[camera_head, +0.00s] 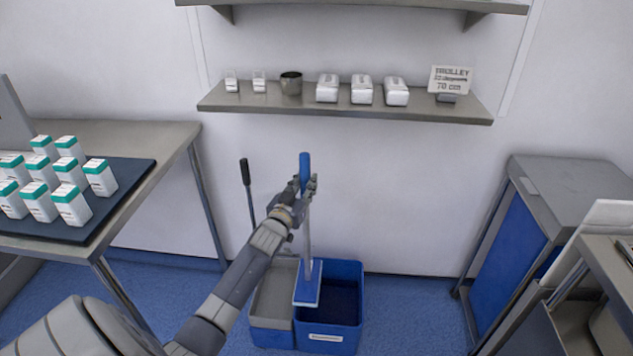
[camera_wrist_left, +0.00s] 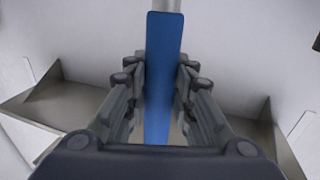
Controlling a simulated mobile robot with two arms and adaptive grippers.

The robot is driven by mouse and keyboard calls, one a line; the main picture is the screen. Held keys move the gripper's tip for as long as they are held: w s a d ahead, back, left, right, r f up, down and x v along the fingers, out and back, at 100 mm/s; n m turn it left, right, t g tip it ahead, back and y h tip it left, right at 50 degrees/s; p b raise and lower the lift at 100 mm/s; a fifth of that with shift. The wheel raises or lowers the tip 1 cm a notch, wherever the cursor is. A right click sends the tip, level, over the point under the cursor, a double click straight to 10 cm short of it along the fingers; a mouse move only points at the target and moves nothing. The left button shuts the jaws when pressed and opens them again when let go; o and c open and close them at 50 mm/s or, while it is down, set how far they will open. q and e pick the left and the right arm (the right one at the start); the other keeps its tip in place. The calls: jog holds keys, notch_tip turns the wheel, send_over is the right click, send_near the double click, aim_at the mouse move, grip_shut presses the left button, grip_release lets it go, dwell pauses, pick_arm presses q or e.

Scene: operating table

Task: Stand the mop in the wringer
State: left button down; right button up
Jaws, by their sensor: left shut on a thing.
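The mop (camera_head: 308,236) has a blue grip at the top, a grey pole and a flat blue-edged head (camera_head: 307,284). My left gripper (camera_head: 305,186) is shut on its blue grip, which also shows between the fingers (camera_wrist_left: 162,85) in the left wrist view. The mop stands about upright, its head over the bucket. The blue bucket (camera_head: 345,322) stands on the floor. The grey wringer (camera_head: 272,305) forms its left part, with a black-tipped lever (camera_head: 248,185) rising behind. I cannot tell whether the mop head touches the bucket. My right gripper is out of view.
A wall shelf (camera_head: 345,108) with white packs, a cup and a sign is above the mop. A table (camera_head: 170,140) with several green-topped boxes on a dark tray stands left. A blue-sided trolley (camera_head: 512,270) stands right. Blue floor is free right of the bucket.

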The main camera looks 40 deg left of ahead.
pick_arm(q)
jog(key=s+a+p, duration=0.2)
jog(key=s+a, duration=0.5)
jog(key=a, duration=0.3)
jog(key=shift+s+r, duration=0.15)
jog(key=shift+s, duration=0.1)
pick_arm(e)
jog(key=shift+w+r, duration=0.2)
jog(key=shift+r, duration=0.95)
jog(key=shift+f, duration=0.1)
pick_arm(q)
notch_tip(320, 180, down, 10)
jog(key=b, duration=0.7)
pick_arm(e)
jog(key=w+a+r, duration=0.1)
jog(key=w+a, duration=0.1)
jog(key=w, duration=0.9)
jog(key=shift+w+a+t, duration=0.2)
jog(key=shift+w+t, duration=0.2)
pick_arm(q)
jog(key=shift+f, duration=0.25)
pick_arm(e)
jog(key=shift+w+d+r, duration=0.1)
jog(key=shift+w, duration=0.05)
